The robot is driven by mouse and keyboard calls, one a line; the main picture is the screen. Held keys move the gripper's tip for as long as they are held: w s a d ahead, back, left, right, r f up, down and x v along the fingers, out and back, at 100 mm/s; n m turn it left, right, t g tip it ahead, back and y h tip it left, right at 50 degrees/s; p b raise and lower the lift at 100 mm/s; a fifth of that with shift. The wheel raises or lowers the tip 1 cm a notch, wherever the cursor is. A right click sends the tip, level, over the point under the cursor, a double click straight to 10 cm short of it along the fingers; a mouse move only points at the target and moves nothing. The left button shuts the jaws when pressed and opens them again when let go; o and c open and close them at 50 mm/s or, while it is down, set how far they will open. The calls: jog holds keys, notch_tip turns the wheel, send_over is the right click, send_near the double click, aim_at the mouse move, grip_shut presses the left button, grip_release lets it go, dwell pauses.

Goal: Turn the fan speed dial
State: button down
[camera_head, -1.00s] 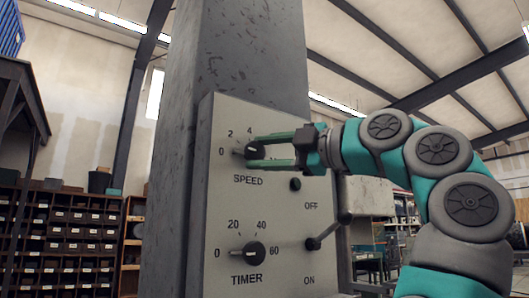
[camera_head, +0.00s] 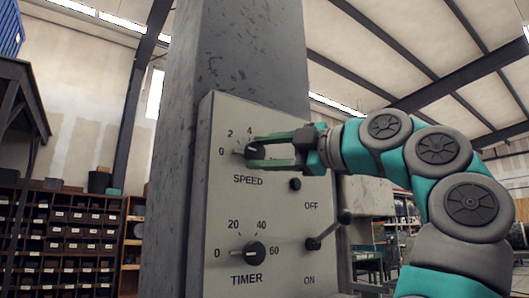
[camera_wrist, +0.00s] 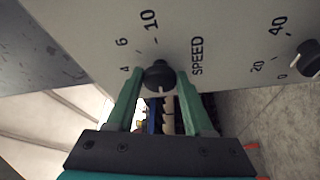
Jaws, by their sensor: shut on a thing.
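The fan speed dial (camera_head: 254,150) is a black round knob above the word SPEED on a grey panel (camera_head: 222,200). It shows in the wrist view (camera_wrist: 158,77) between my two green fingers. My gripper (camera_head: 258,152) reaches in from the right and is shut on the dial, with one finger on each side. The wrist view also shows my gripper (camera_wrist: 160,85) on the knob. The scale marks around the dial include 0, 2 and 4 in the head view, and 4, 6 and 10 in the wrist view. The fingers hide part of the scale.
Below is a black TIMER dial (camera_head: 254,253). A small black knob (camera_head: 295,184) and an ON/OFF lever (camera_head: 328,232) sit to its right, under my arm. The panel is fixed to a grey column (camera_head: 250,50). Shelves of bins (camera_head: 60,235) stand far left.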

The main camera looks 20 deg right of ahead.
jog(key=shift+a, duration=0.1)
jog(key=shift+c, duration=1.5)
grip_release()
jog(key=shift+s, duration=0.1)
jog(key=r+b+v, duration=0.1)
jog(key=v, duration=0.6)
jog(key=shift+s+d+f, duration=0.25)
jog(key=shift+f, duration=0.3)
